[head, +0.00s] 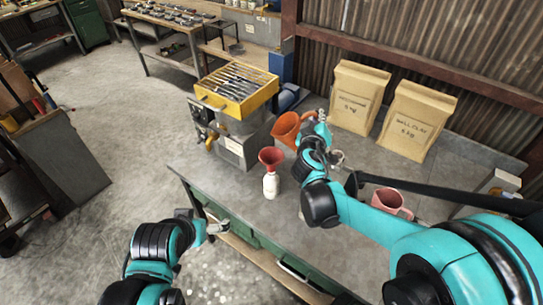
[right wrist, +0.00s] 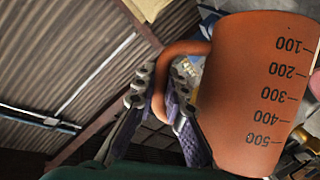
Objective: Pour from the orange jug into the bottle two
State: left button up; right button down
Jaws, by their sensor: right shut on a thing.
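The orange jug (head: 286,128) is held up over the workbench, to the right of the yellow-topped machine. My right gripper (head: 318,122) is shut on its handle; the handle (right wrist: 188,48) shows between the fingers in the right wrist view. The jug body (right wrist: 255,85) has marks from 100 to 500 there. Its contents are hidden. A white bottle (head: 271,186) with a red funnel (head: 271,157) in its mouth stands upright on the bench, below and left of the jug, apart from it. I see no number on it. My left gripper (head: 210,227) is off the bench's front-left edge, its fingers unclear.
The yellow-topped machine (head: 236,88) stands at the bench's back left. Two brown paper bags (head: 357,97) (head: 415,120) stand at the back. A pink jug (head: 388,199) sits behind my right arm. The bench top (head: 240,195) is clear around the bottle.

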aim_at(305, 118)
jog(key=shift+a+r+n+t+b, duration=0.3)
jog(key=shift+a+r+n+b, duration=0.15)
jog(key=shift+n, duration=0.35)
dwell(1.0)
jog(key=shift+s+a+r+n+t+h+b, duration=0.15)
jog(key=shift+a+n+t+h+b, duration=0.15)
jog(key=shift+a+n+h+b, duration=0.3)
dwell(1.1)
jog(key=shift+s+a+n+t+b, duration=0.15)
jog(key=shift+a+n+t+b, duration=0.25)
jog(key=shift+a+n+b, duration=0.65)
dwell(1.4)
jog(key=shift+s+a+f+n+t+b, duration=0.1)
jog(key=shift+a+f+n+t+b, duration=0.15)
jog(key=shift+n+b, duration=0.3)
jog(key=shift+s+a+f+n+t+b, duration=0.1)
jog(key=shift+a+n+t+b, duration=0.25)
jog(key=shift+b, duration=0.3)
dwell(0.9)
